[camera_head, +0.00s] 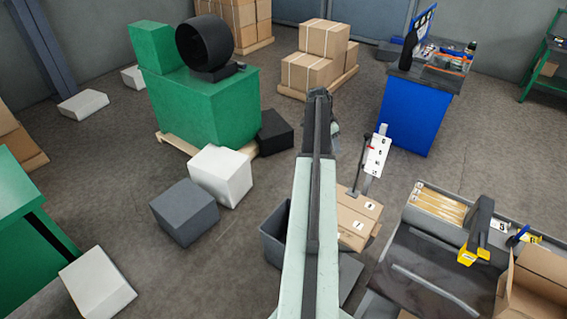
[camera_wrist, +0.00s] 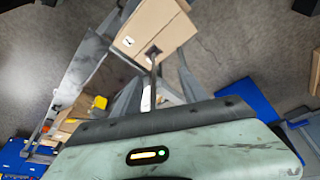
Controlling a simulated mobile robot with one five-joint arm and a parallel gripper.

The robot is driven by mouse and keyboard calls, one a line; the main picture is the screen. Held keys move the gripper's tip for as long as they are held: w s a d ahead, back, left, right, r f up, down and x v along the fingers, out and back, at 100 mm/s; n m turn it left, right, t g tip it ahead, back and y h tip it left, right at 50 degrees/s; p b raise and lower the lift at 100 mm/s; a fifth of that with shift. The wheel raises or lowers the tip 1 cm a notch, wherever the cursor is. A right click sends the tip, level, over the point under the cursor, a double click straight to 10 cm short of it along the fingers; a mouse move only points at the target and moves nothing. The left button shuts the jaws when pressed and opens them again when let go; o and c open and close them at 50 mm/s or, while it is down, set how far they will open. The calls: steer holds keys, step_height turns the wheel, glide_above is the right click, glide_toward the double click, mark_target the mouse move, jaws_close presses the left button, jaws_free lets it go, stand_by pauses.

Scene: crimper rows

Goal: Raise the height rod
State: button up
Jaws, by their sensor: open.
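A thin dark upright rod (camera_head: 358,166), which looks like the height rod, stands beside a white label plate (camera_head: 377,157) in the head view. It rises by a cardboard box (camera_head: 357,215). In the wrist view a dark rod (camera_wrist: 153,72) runs from a box (camera_wrist: 152,28) down to my gripper's body, and looks like the same one. My gripper (camera_wrist: 157,88) is open, with grey fingers on either side of that rod in the picture. I cannot tell whether they touch it. In the head view my arm hides most of the gripper.
A grey machine bench (camera_head: 445,270) with a yellow-tipped lever (camera_head: 475,235) stands at right front. A dark bin (camera_head: 274,235) sits left of the box. A blue cabinet (camera_head: 408,115), a green machine (camera_head: 203,105) and stacked cartons (camera_head: 312,70) stand farther back. Floor is free between them.

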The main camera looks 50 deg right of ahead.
steer(key=w+a+f+n+b, duration=0.2)
steer(key=w+a, duration=0.4)
steer(key=a, duration=0.2)
steer(key=w+a+f+n+t+b, duration=0.1)
steer(key=w+a+f+n+b, duration=0.1)
steer(key=w+a, duration=0.4)
steer(key=shift+w+a+f+n, duration=0.2)
steer(key=shift+a+f+n, duration=0.3)
steer(key=shift+a+n, duration=0.4)
steer(key=shift+a, duration=0.1)
steer(key=shift+c, duration=0.2)
